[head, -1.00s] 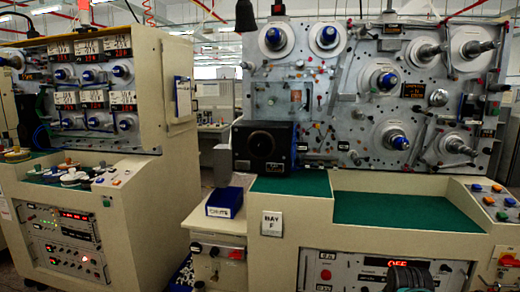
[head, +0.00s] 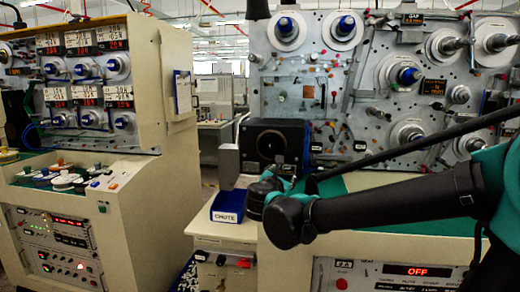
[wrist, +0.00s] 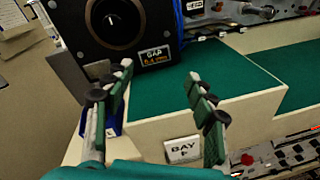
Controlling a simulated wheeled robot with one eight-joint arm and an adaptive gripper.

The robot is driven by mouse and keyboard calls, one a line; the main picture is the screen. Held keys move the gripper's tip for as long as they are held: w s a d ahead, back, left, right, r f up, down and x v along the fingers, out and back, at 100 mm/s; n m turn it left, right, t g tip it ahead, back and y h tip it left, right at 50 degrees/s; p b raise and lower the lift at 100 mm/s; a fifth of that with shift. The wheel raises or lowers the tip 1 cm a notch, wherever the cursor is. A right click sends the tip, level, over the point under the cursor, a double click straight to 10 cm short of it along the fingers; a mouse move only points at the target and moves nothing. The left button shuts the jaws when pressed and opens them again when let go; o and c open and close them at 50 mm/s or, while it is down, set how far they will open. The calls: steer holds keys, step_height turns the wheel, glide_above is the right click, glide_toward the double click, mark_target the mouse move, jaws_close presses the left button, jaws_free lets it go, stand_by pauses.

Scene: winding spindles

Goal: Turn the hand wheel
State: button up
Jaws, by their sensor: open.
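The hand wheel (head: 271,146) appears to be the round black disc on the front of a black box left of the green work surface. In the wrist view the wheel (wrist: 113,22) shows large at the top, with a small pale mark on it. A label beside it reads GAP, with a value in mm. My gripper (wrist: 160,72) is open and empty, its two green-padded fingers spread below and in front of the box. The left finger is nearer the wheel and overlaps the box's lower part in the picture.
A BAY F sign (wrist: 184,150) is on the cream front below the green surface (wrist: 225,75). The grey spindle panel (head: 350,80) rises behind. Another cream machine (head: 90,190) stands left across an aisle.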

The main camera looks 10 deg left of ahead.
mark_target(270, 149)
steer(key=a+r+n+t+y, duration=0.1)
steer(key=a+r+n, duration=0.25)
steer(key=a, duration=0.35)
steer(key=w, duration=1.1)
steer(key=w+d, duration=0.1)
steer(key=w, duration=0.5)
steer(key=shift+w+r, duration=0.1)
steer(key=shift+r, duration=0.05)
steer(key=c, duration=1.2)
